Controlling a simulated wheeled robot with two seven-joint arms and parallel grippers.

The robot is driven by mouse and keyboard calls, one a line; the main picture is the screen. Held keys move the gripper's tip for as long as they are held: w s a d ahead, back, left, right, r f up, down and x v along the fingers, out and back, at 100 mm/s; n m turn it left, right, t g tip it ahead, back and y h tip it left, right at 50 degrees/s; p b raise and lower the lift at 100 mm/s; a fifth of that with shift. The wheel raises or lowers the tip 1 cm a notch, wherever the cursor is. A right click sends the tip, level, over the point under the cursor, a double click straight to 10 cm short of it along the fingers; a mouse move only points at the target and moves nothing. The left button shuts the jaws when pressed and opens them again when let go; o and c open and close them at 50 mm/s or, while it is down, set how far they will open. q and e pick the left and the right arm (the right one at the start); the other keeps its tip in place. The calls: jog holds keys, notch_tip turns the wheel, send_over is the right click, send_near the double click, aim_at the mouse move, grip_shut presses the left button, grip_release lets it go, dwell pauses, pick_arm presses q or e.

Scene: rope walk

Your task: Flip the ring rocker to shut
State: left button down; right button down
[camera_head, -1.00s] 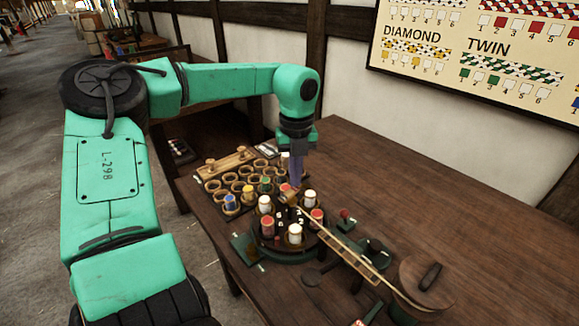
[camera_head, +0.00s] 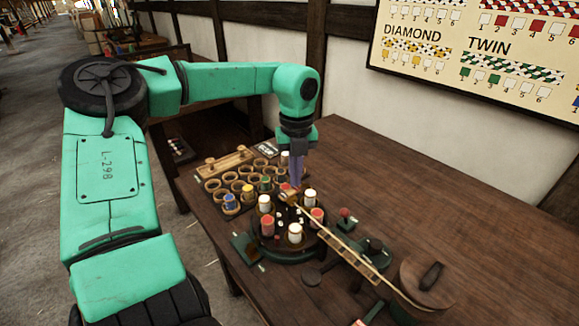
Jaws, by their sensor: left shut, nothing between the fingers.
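My left gripper (camera_head: 297,181) hangs fingers down over the far side of the round bobbin ring (camera_head: 279,250). Its slim purple fingers are shut with nothing between them. The fingertips are close to a red-topped bobbin there; whether they touch it I cannot tell. The ring carries several red and white bobbins. A small dark green plate (camera_head: 246,248) with a dark piece on it sits at the ring's left front edge. It may hold the ring rocker, but its setting is too small to read. My right gripper is not in view.
A board of wooden cups (camera_head: 222,184) with coloured bobbins lies left of the ring. A cord-wrapped bar runs from the ring to a round wooden drum (camera_head: 425,283). A red-knobbed lever (camera_head: 346,213) stands beside it. The wooden table (camera_head: 460,215) is clear at right.

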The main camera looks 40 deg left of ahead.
pick_arm(q)
notch_tip(320, 180, up, 7)
jog(key=p, duration=0.4)
jog(key=shift+f, duration=0.15)
